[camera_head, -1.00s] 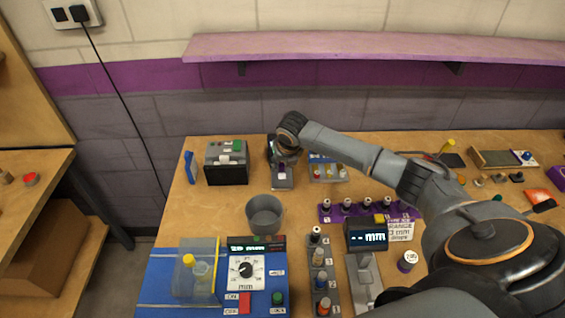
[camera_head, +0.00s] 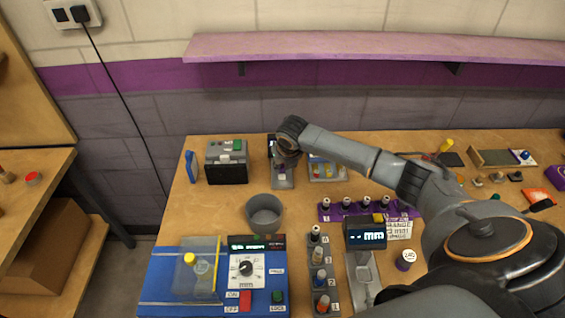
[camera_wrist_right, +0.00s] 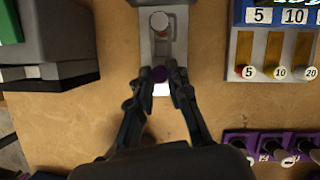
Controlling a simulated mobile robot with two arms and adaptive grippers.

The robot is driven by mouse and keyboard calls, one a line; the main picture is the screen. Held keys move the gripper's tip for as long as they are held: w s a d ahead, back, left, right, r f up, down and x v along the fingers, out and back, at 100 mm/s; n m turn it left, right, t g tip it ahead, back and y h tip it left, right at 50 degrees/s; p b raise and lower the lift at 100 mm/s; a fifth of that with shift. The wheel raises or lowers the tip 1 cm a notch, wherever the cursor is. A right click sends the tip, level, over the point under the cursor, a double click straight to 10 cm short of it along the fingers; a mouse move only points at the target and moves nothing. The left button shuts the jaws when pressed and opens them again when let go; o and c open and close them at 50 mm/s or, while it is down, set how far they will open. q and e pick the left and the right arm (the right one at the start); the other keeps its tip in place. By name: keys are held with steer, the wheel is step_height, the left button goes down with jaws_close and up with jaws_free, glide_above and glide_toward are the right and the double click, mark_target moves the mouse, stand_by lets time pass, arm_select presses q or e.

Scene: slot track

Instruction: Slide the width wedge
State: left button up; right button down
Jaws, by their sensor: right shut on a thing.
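The slot track fixture is a small grey block (camera_head: 283,182) at the back middle of the table in the head view. My right gripper (camera_wrist_right: 172,78) is shut on this knob, one finger on each side. In the head view my right wrist covers part of the fixture. My left gripper is not in view.
A grey-and-black box (camera_head: 226,165) stands left of the fixture, and a rack with coloured pieces (camera_head: 325,171) stands to its right. A grey cup (camera_head: 265,212) and a blue dial station (camera_head: 246,270) are nearer. A purple peg rack (camera_head: 340,218) stands at the right.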

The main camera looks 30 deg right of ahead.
steer(key=shift+s+a, duration=0.35)
steer(key=shift+s, duration=0.25)
steer(key=shift+s+a, duration=0.15)
steer(key=shift+f, duration=0.1)
steer(key=c, duration=1.3)
jaws_free()
steer(key=shift+o, duration=0.2)
steer(key=shift+s+r, duration=0.1)
steer(key=shift+r, duration=0.55)
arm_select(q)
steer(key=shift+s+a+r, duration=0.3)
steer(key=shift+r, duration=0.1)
arm_select(e)
steer(key=v, duration=1.1)
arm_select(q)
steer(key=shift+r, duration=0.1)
